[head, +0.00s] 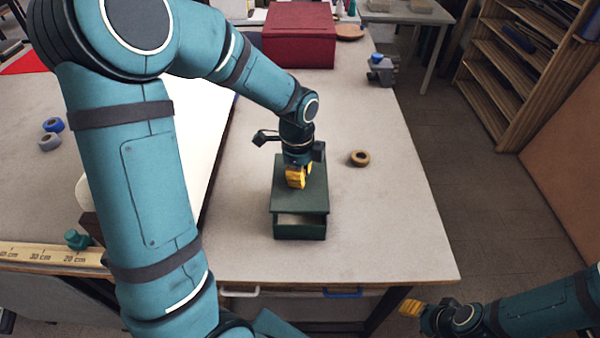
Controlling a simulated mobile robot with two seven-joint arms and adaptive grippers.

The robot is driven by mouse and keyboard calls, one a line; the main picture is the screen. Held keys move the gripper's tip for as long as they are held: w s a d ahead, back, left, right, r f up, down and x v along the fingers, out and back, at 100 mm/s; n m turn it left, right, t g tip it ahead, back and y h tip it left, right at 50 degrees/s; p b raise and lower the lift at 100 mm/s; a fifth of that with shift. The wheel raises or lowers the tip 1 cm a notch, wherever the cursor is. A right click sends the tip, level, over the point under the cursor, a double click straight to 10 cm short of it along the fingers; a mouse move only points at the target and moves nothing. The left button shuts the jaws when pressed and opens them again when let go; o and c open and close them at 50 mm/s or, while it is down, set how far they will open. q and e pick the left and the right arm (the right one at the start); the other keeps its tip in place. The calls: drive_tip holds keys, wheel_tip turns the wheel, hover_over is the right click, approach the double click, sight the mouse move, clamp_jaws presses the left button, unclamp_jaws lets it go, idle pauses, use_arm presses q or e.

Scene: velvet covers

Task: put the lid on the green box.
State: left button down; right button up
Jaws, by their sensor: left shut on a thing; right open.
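The green box (299,232) stands on the grey table near its front edge. Its dark green lid (287,206) is over it, and a strip of the pale inside shows below the lid's front edge. I cannot tell whether the lid touches the box or hangs just above it. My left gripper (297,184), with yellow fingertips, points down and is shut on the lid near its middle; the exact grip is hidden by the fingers. My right gripper (411,308) is open and empty, beyond the table's front edge at the lower right.
A brown tape roll (360,158) lies right of the box. A red box (299,36) stands at the back. A white sheet (196,140) lies to the left, partly behind my arm. A ruler (45,254) lies at the front left.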

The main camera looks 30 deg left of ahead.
use_arm(q)
drive_tip(key=shift+f+b, duration=1.85)
drive_tip(key=shift+f, duration=0.7)
idle(0.5)
drive_tip(key=c, duration=1)
unclamp_jaws()
drive_tip(key=shift+o, duration=0.2)
drive_tip(key=shift+r, duration=0.15)
